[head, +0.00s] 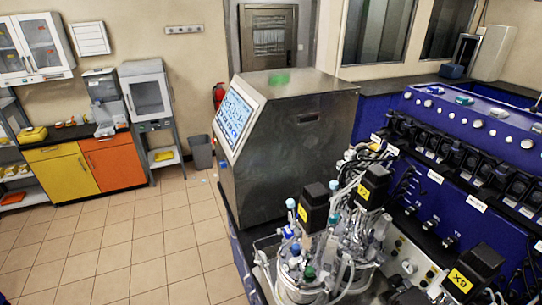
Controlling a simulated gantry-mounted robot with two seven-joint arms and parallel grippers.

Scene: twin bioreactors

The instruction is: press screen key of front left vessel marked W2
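A steel control cabinet (290,150) stands in the middle, with a lit blue-and-white screen (237,118) on its left-facing side. The screen is seen at a steep angle, and its keys are too small to read. In front of the cabinet are glass vessels (305,285) crowded with tubes and fittings. Black motor blocks with yellow tags rise above them: one block (313,207) at left, another (373,187) behind to the right, and one (473,272) at lower right. I cannot make out W2 on any tag. Neither of my grippers is in view.
A blue bench unit (455,195) with rows of black pump heads fills the right side. Open tiled floor (150,240) lies left of the cabinet. Yellow and orange cupboards (90,168) and a grey bin (202,152) stand along the back wall.

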